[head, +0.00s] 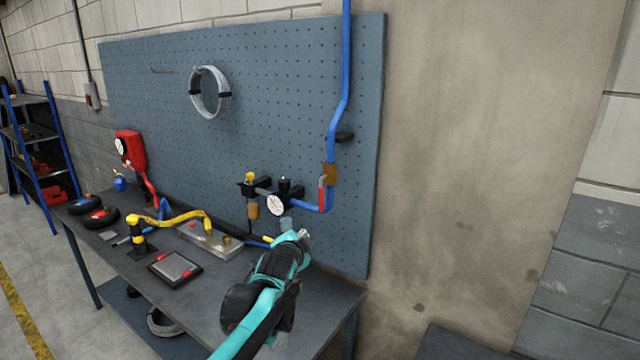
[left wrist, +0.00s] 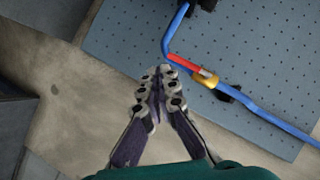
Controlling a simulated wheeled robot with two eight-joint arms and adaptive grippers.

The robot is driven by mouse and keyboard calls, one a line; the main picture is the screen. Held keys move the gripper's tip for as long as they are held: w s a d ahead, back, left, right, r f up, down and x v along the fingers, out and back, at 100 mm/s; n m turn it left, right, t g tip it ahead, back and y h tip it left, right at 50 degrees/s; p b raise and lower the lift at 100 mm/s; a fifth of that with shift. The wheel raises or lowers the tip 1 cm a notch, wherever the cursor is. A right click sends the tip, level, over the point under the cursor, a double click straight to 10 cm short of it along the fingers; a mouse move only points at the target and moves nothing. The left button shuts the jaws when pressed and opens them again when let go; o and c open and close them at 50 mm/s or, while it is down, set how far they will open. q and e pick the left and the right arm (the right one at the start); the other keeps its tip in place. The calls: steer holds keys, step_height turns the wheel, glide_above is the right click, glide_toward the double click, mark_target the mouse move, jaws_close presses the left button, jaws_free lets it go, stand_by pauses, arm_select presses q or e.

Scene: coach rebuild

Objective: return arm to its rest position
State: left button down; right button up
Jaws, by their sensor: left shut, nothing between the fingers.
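My left arm, teal and black, reaches in from the bottom of the head view over the right end of the workbench. My left gripper (head: 302,237) is at its far end, in front of the lower right part of the pegboard. In the left wrist view the left gripper (left wrist: 158,80) has its grey fingers together with nothing between them. The blue pipe (left wrist: 260,108) with a red lever (left wrist: 184,64) and a brass fitting (left wrist: 206,78) lies beyond the fingertips. My right gripper does not show in either view.
The pegboard (head: 300,80) carries a coiled cable (head: 209,92), a gauge (head: 276,205) and the blue pipe (head: 345,60). The workbench (head: 210,290) holds a tablet (head: 176,268), a metal plate (head: 222,243) and a yellow jointed arm (head: 170,219). Bare wall (head: 480,150) stands at the right.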

arm_select(q)
steer(key=s+a+f+n+g+b, duration=0.2)
steer(key=s+a+f+n+b, duration=0.1)
steer(key=s+f, duration=0.6)
steer(key=s+a+f+n+g+y+b, duration=0.1)
steer(key=s+a+f+n+g+b, duration=0.1)
steer(key=s+a+f+n, duration=0.3)
steer(key=s+a+f+n+g+y+b, duration=0.1)
steer(key=s+a+f+n+g+b, duration=0.2)
steer(key=s+f, duration=1)
steer(key=s+a+n+b, duration=0.1)
steer(key=s+a, duration=0.1)
steer(key=s, duration=0.9)
steer(key=shift+s+f+n, duration=0.25)
steer(key=shift+f+n, duration=0.05)
